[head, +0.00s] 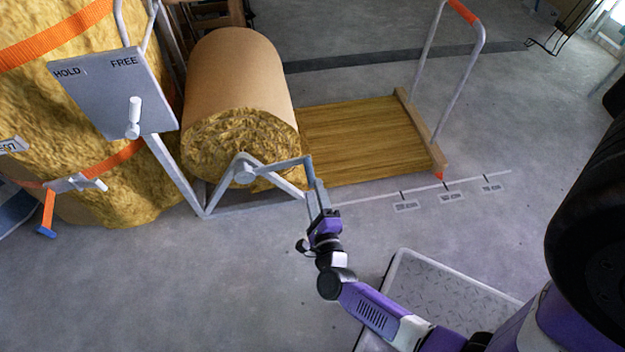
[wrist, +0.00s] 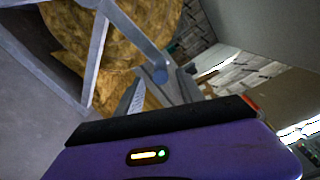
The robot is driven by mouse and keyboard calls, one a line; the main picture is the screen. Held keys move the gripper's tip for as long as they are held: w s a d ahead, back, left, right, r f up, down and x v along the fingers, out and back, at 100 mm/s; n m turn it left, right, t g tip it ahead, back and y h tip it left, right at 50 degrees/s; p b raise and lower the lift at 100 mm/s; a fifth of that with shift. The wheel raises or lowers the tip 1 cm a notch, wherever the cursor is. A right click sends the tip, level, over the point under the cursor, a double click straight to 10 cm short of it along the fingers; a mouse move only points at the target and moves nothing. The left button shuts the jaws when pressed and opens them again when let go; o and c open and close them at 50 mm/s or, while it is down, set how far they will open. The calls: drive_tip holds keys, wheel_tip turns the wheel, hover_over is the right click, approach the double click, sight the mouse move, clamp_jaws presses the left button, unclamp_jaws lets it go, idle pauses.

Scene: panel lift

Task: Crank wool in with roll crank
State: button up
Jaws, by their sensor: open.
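The wool roll (head: 240,75), wrapped in brown paper, lies in a grey metal frame. A flat strip of yellow wool (head: 365,138) runs from it to the right along the floor. The roll crank (head: 280,164) is a grey arm reaching right from the hub at the roll's near end. My gripper (head: 316,192) is at the crank's outer end, with its fingers open. In the wrist view the round end of the crank handle (wrist: 160,72) shows between the two fingertips (wrist: 162,92). I cannot tell whether they touch it.
A panel marked HOLD and FREE (head: 115,88), with a pale lever, stands left of the roll. A wooden bar (head: 420,130) with a tall orange-gripped handle ends the strip. Floor marks (head: 447,190) run along its near side. A larger strapped wool bale (head: 100,195) stands left.

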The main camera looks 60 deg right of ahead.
sight(307, 160)
drive_tip(key=shift+s+a, duration=0.3)
drive_tip(key=shift+a, duration=0.1)
drive_tip(key=shift+w+d+r+n+p, duration=0.2)
drive_tip(key=shift+w+d+n, duration=0.85)
drive_tip(key=shift+n, duration=2.9)
drive_tip(key=shift+w+d+f+n+p, duration=0.2)
drive_tip(key=shift+w+d+n, duration=0.85)
drive_tip(key=shift+n, duration=2.95)
drive_tip(key=shift+w+d+r+n+p, duration=0.2)
drive_tip(key=shift+w+d+n, duration=0.85)
drive_tip(key=shift+n, duration=2.9)
drive_tip(key=shift+s+d, duration=0.25)
drive_tip(key=shift+f, duration=0.1)
clamp_jaws()
